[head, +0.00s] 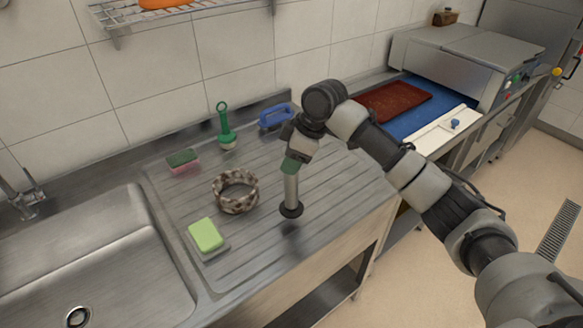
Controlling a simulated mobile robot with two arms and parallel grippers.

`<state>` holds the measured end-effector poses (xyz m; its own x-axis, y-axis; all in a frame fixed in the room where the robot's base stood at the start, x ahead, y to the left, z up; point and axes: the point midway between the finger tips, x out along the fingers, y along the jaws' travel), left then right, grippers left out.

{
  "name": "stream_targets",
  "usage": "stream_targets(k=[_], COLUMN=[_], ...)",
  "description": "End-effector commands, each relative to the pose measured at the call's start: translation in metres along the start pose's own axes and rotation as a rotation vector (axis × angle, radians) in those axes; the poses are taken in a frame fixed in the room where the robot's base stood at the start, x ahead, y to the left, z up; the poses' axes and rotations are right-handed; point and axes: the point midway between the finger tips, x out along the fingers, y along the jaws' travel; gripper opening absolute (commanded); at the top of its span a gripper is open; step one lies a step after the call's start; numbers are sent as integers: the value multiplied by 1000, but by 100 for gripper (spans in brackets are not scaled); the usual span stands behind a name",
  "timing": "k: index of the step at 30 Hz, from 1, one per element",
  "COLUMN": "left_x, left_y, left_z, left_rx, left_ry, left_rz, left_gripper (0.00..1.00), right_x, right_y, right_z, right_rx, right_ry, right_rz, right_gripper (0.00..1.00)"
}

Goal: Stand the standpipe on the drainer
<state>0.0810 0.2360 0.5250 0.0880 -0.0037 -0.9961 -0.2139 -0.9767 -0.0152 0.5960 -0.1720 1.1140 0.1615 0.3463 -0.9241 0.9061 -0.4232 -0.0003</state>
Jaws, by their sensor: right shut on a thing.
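The standpipe (291,190) is a grey metal tube with a dark round foot. It is close to upright over the right part of the ridged steel drainer (262,235). My right gripper (292,163) is shut on its upper end, coming down from above. The gripper and wrist hide the top of the pipe. I cannot tell for sure whether the foot touches the drainer or hangs just above it. My left gripper is out of view.
On the drainer are a patterned ring (236,207), a green sponge (206,235), a pink-and-green sponge (183,162), a green brush (225,130) and a blue-handled brush (275,117). The sink basin (85,262) lies left. The drainer's front right is clear.

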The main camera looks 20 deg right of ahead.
Motion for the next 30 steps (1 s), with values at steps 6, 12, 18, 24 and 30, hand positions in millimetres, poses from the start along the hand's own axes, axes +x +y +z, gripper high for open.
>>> stream_targets(k=[6, 12, 18, 24, 30], left_x=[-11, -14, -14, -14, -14], left_y=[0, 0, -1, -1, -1], left_z=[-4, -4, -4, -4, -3], left_rx=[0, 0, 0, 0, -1], left_ry=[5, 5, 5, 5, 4], left_rz=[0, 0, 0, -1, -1], left_gripper=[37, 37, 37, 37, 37], right_x=[21, 37, 38, 41, 41], right_y=[0, 0, 0, 0, 0], right_z=[8, 14, 14, 16, 16], right_rx=[1, -2, -2, -1, -1], right_ry=[-1, 2, 2, 0, 0], right_rz=[-1, 2, 2, 1, 1], right_gripper=[0, 0, 0, 54, 69])
